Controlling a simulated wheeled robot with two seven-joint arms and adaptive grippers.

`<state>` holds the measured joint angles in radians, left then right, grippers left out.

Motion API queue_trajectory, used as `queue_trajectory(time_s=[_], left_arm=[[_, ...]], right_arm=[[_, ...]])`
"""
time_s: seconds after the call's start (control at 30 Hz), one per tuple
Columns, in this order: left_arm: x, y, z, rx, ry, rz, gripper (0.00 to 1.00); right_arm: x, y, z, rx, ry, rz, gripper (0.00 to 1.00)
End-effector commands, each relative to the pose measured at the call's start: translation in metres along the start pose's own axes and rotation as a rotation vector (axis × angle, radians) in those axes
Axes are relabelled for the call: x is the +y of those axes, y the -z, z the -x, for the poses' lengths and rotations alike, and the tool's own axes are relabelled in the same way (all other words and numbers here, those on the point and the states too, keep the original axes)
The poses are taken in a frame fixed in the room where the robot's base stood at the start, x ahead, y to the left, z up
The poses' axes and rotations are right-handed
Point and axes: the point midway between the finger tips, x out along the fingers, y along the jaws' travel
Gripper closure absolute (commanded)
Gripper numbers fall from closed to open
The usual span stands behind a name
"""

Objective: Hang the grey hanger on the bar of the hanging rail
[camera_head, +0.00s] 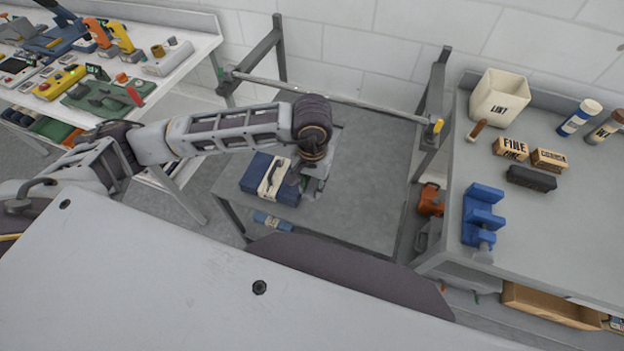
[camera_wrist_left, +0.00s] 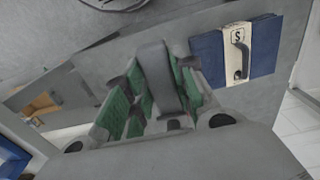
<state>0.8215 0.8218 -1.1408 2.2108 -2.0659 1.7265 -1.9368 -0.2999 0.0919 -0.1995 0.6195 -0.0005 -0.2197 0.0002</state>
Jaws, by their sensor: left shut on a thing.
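My left gripper (camera_head: 303,180) reaches from the left over the low grey table (camera_head: 345,215), under my dark wrist, and is partly hidden. In the left wrist view its green-padded fingers (camera_wrist_left: 155,105) are closed around a flat grey piece, seemingly the grey hanger (camera_wrist_left: 155,75). Its hook and full outline cannot be made out. The hanging rail's bar (camera_head: 370,102) runs across the back between two grey posts, behind the wrist and apart from it. My right gripper is not in view.
A folded blue bundle (camera_head: 254,177) with a white band lies on the low table beside the gripper. It also shows in the left wrist view (camera_wrist_left: 262,45). A grey bench (camera_head: 560,220) with a white bin (camera_head: 498,97) stands right; a cluttered white table (camera_head: 190,62) stands left.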

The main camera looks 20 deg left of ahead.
Motion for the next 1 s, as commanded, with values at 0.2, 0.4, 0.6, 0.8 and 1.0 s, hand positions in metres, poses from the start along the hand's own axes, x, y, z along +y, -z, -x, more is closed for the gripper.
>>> queue_trajectory(time_s=[0.2,0.4,0.6,0.8,1.0], left_arm=[[0.000,0.001,0.001,0.001,0.000,0.000,1.00],[0.000,0.004,0.001,0.001,-0.001,0.000,1.00],[0.000,0.011,0.001,0.001,-0.001,-0.001,1.00],[0.000,0.020,0.001,0.001,-0.001,0.000,1.00],[0.000,0.030,0.001,0.001,-0.001,0.000,1.00]], right_arm=[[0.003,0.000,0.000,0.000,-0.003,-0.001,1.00],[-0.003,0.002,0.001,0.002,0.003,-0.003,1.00],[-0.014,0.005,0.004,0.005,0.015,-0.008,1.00],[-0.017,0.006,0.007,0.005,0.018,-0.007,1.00],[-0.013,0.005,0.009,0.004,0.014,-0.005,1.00]])
